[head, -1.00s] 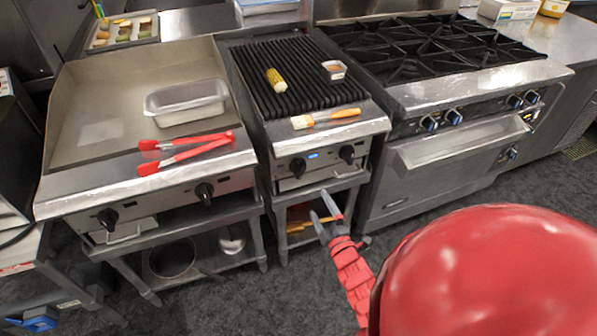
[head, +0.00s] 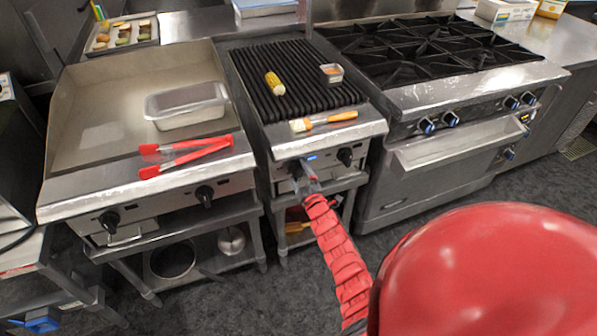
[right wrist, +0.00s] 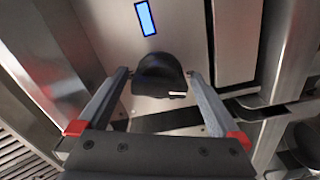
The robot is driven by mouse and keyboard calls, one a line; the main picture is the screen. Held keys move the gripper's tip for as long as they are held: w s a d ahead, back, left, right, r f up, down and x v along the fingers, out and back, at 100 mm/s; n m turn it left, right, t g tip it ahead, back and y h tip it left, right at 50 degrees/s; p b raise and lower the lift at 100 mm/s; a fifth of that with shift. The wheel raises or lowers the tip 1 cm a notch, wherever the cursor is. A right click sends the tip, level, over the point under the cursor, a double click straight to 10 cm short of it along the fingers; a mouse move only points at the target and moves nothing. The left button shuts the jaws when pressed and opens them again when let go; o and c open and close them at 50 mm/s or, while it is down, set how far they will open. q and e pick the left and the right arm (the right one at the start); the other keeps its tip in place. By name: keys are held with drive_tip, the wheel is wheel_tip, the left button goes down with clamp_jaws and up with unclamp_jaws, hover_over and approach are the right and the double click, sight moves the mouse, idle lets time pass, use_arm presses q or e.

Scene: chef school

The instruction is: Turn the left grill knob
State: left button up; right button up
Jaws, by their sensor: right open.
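The grill (head: 284,150) stands in the middle of the head view, with two dark knobs on its front panel. Its left knob (head: 295,168) is partly hidden by my right gripper (head: 307,172), which reaches up to the panel. In the right wrist view the black knob (right wrist: 158,75) sits between the tips of my open right gripper (right wrist: 158,76), one finger on each side. A gap shows beside the knob, and I cannot tell whether either finger touches it. The grill's right knob (head: 346,157) is clear of the gripper. My left gripper is not in view.
A blue display (right wrist: 146,18) is on the panel near the knob. A griddle (head: 95,110) with red tongs (head: 185,155) stands left, a stove (head: 440,90) right. A brush (head: 325,120) and corn (head: 275,83) lie on the grill. A shelf is below.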

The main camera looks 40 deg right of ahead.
drive_tip(key=shift+w, duration=0.25)
drive_tip(key=shift+c, duration=0.3)
drive_tip(key=c, duration=1.2)
drive_tip(key=shift+c, duration=0.2)
drive_tip(key=m, duration=0.5)
drive_tip(key=shift+m+b, duration=0.35)
drive_tip(key=shift+m, duration=0.05)
drive_tip(key=m+b, duration=0.1)
drive_tip(key=m, duration=0.4)
drive_tip(key=shift+m, duration=0.4)
